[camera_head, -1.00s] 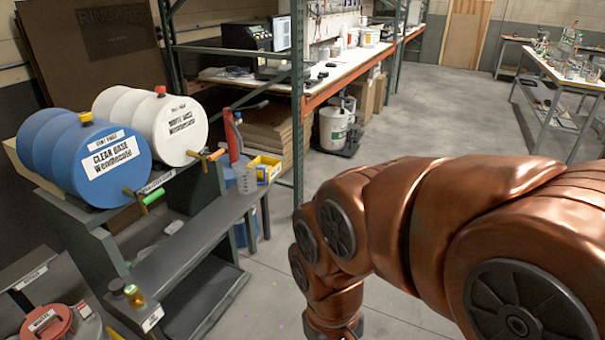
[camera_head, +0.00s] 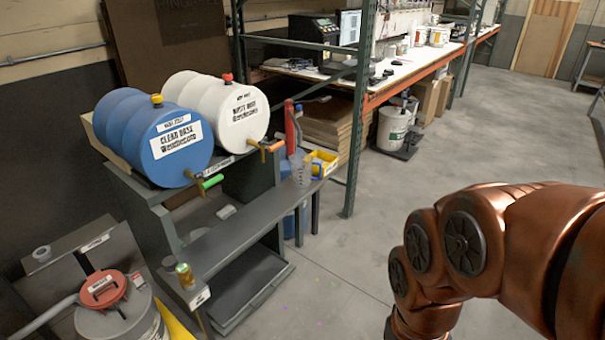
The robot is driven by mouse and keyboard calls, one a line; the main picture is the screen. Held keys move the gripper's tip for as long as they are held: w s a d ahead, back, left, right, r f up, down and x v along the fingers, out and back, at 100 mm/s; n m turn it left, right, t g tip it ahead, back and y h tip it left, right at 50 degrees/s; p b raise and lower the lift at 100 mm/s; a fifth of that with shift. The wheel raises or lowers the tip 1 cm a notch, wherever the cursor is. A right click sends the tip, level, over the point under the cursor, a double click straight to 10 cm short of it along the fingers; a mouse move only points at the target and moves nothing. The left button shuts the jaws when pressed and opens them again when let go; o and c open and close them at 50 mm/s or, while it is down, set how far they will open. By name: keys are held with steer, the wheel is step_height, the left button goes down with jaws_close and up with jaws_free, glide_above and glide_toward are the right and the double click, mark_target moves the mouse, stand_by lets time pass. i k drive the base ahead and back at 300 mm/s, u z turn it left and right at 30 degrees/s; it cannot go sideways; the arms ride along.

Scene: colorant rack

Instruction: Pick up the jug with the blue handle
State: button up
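No jug with a clearly blue handle can be made out. A small clear graduated jug (camera_head: 301,170) stands upright at the far right end of the grey drum-stand shelf (camera_head: 245,222); its handle is too small to tell. Blue shapes (camera_head: 290,222) show behind and below that shelf end. My copper arm (camera_head: 470,245) comes in from the right and runs down past the bottom edge. My gripper is out of view.
A blue drum (camera_head: 150,140) and a white drum (camera_head: 225,110) lie on the stand. A yellow bin (camera_head: 322,163) is beside the clear jug. A lidded bucket (camera_head: 105,300) is at lower left. A green rack post (camera_head: 357,120) rises behind. The floor (camera_head: 340,265) right of the stand is clear.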

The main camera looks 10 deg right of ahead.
mark_target(306, 171)
steer(key=z, duration=0.15)
steer(key=i, duration=0.85)
steer(key=u, duration=0.5)
steer(key=i, duration=0.85)
steer(key=u, duration=0.85)
steer(key=i, duration=0.25)
steer(key=u, duration=0.2)
